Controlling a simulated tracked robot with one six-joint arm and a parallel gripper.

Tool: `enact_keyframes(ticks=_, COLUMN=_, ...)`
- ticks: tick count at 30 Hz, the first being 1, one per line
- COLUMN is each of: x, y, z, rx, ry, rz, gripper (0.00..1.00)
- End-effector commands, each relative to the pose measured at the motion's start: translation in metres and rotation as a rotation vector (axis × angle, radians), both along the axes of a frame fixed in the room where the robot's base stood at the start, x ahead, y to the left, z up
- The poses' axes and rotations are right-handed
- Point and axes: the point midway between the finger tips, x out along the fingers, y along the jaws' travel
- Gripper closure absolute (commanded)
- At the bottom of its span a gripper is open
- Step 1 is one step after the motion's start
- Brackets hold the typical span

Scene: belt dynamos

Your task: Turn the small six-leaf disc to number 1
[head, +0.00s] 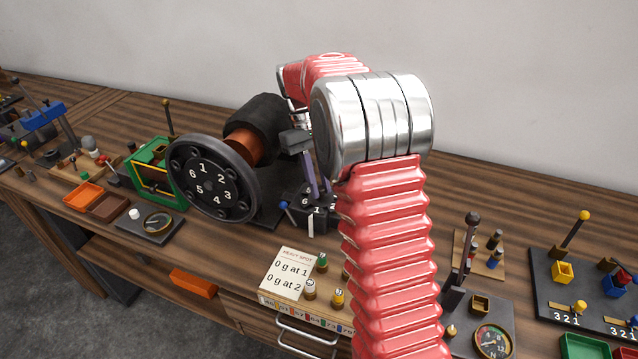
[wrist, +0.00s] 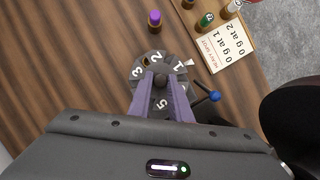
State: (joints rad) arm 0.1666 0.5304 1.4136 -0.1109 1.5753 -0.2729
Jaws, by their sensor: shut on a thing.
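The small six-leaf disc (wrist: 146,70) is dark grey with white numbers. The 1, 2, 3 and 5 show in the wrist view; my fingers hide the rest. My gripper (wrist: 160,82) is shut on its dark central hub. A white mark (wrist: 189,62) lies just outside the rim, close to the 1; I cannot tell whether they line up exactly. In the head view my gripper (head: 317,196) reaches down to the small disc (head: 322,209), where a 6 and a 1 show near a white upright mark (head: 310,224).
A blue-knobbed lever (wrist: 214,96) sticks out close beside the small disc. The large numbered wheel (head: 211,184) stands to the left. A "heavy spot" card (head: 289,272) reads 0 g at 1 and 0 g at 2. Several small weights stand by it, including a purple-topped one (wrist: 154,18).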

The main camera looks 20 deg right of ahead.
Motion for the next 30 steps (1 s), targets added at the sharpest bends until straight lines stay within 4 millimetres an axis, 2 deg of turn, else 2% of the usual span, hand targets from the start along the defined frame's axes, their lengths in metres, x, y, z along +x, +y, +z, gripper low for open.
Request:
enact_keyframes(ticks=9, x=0.0005, y=-0.0011, z=0.0005, rx=-0.001, ry=-0.002, rz=-0.12, gripper=1.0)
enact_keyframes(ticks=22, x=0.0004, y=-0.0013, z=0.0005, rx=0.0, ry=-0.002, rz=-0.132, gripper=1.0)
enact_keyframes(ticks=23, x=0.0004, y=-0.0013, z=0.0005, rx=0.0, ry=-0.002, rz=-0.132, gripper=0.82)
enact_keyframes(ticks=30, x=0.0, y=-0.0012, z=0.0003, rx=0.0, ry=-0.001, rz=-0.131, gripper=0.65)
